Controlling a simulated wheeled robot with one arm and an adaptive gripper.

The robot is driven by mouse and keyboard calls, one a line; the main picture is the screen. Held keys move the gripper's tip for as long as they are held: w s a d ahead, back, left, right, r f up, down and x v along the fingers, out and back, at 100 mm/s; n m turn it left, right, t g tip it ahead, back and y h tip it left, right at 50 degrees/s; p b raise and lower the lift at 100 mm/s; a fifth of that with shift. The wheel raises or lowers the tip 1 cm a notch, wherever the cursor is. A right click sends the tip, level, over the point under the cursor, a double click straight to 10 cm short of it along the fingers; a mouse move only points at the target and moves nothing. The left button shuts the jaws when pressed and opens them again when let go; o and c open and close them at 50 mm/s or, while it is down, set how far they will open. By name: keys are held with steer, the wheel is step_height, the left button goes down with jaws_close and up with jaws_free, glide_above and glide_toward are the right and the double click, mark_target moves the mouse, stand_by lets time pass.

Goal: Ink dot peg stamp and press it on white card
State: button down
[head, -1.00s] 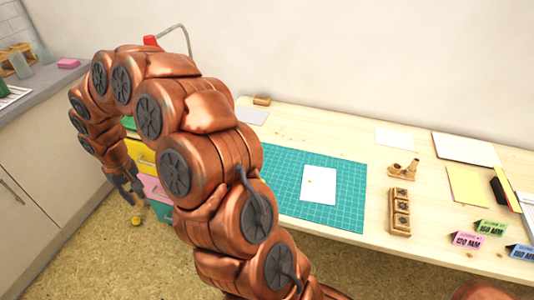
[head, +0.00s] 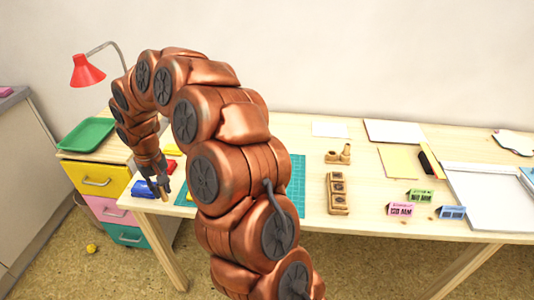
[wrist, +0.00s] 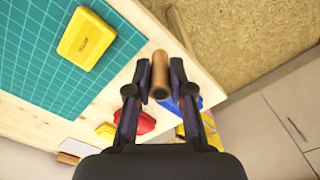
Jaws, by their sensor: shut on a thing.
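My gripper (head: 163,188) is shut on a wooden peg stamp (wrist: 160,75), near the table's front-left corner. In the wrist view the peg sits between the two dark fingertips (wrist: 160,82); its stamping face cannot be made out. A blue inkpad (head: 143,189) lies beside the gripper in the head view, and it is partly hidden behind a finger in the wrist view (wrist: 190,103). A red inkpad (wrist: 136,123) is partly covered by the other finger. A yellow inkpad (wrist: 88,40) lies at the green cutting mat (wrist: 40,62). The white card on the mat is hidden behind my arm.
A drawer unit (head: 98,180) with a green tray (head: 86,135) stands left of the table, with a red lamp (head: 88,70) behind. A wooden holder (head: 338,193) and small label signs (head: 400,209) stand right of my arm.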

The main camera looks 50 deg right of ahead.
steer(key=s+d+r+m+b, duration=0.25)
steer(key=s+d, duration=0.25)
steer(key=d, duration=0.4)
steer(key=s+d+r+m+b, duration=0.15)
steer(key=s+d+m, duration=0.25)
steer(key=d, duration=0.5)
steer(key=s+d+r+m+b, duration=0.1)
steer(key=s+d+m+b, duration=0.3)
steer(key=d, duration=0.5)
steer(key=shift+n, duration=0.25)
steer(key=shift+s+f, duration=0.15)
steer(key=shift+f, duration=1.35)
steer(key=shift+s+f, duration=0.15)
steer(key=shift+f, duration=1.35)
steer(key=shift+f+b, duration=0.5)
steer(key=shift+f, duration=0.05)
steer(key=shift+r, duration=0.65)
steer(key=shift+r+p, duration=0.95)
steer(key=shift+r, duration=1.8)
